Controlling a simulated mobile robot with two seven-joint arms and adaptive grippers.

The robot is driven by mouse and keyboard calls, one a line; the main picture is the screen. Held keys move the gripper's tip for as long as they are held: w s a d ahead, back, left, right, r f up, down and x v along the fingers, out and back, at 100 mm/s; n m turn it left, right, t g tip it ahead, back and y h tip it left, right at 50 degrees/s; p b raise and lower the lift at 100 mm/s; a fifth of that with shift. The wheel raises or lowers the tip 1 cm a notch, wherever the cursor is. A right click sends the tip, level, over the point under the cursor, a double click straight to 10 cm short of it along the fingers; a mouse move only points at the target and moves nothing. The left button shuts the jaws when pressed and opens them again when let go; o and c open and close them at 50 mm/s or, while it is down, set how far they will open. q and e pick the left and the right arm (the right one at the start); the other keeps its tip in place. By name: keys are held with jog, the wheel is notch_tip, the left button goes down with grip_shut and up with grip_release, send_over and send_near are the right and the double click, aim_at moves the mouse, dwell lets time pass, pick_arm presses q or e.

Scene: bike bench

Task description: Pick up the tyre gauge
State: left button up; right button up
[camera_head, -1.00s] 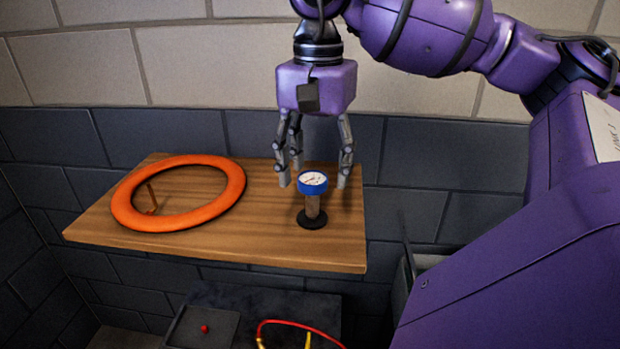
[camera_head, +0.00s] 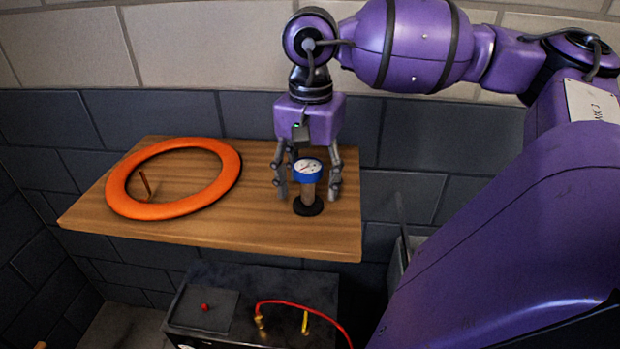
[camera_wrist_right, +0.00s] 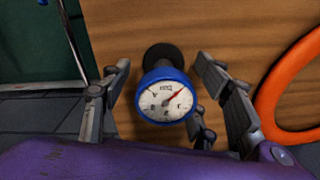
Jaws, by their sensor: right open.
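The tyre gauge (camera_head: 308,172) has a blue rim, a white dial and a brown stem on a round black base. It stands upright near the right part of the wooden shelf. My right gripper (camera_head: 308,190) points down just behind it, fingers spread to either side of the stem. In the right wrist view the gauge (camera_wrist_right: 166,96) sits between the open fingers of the right gripper (camera_wrist_right: 165,105), with one finger at left and two at right. I see no grip on it. My left gripper is not in view.
An orange ring (camera_head: 125,205), like a tyre, lies on the left of the wooden shelf (camera_head: 240,225) around a small peg. Below stands a dark box (camera_head: 270,290) with a red cable (camera_head: 300,304). A brick wall is behind.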

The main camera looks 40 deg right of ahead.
jog(key=c, duration=1.4)
